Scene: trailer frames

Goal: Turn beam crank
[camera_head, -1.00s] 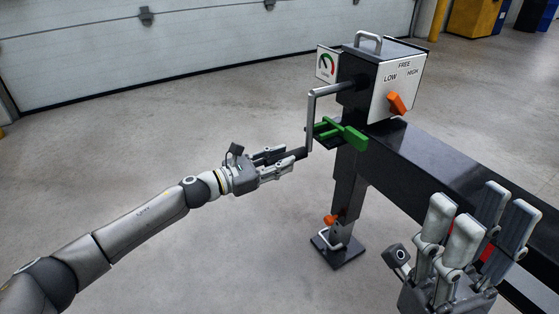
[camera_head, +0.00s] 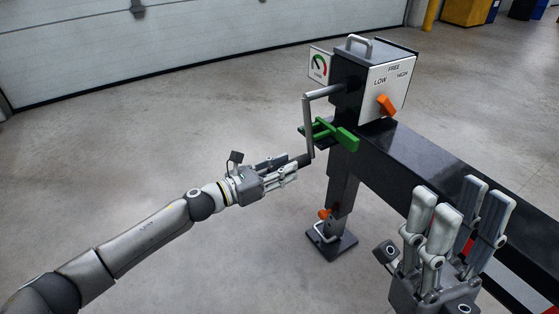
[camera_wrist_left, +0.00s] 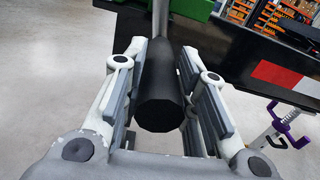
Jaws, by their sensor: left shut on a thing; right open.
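The grey beam crank (camera_head: 307,122) comes out of the left side of the black gearbox (camera_head: 352,72) and hangs down to a black handle. My left gripper (camera_head: 288,168) is shut on this handle at the crank's lower end. In the left wrist view the black handle (camera_wrist_left: 160,100) lies between the two fingers, pointing at the camera. The gearbox's white face has an orange selector (camera_head: 386,105) under the words LOW, FREE and HIGH. A gauge (camera_head: 319,66) stands on its left. My right gripper (camera_head: 455,225) is open and empty in front of the beam.
A green lever-like part (camera_head: 335,133) sits under the gearbox, close to the crank. The black beam (camera_head: 410,165) runs to the lower right. Its leg (camera_head: 342,190) has an orange knob (camera_head: 324,214) and a foot plate (camera_head: 330,243). The floor at left is clear.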

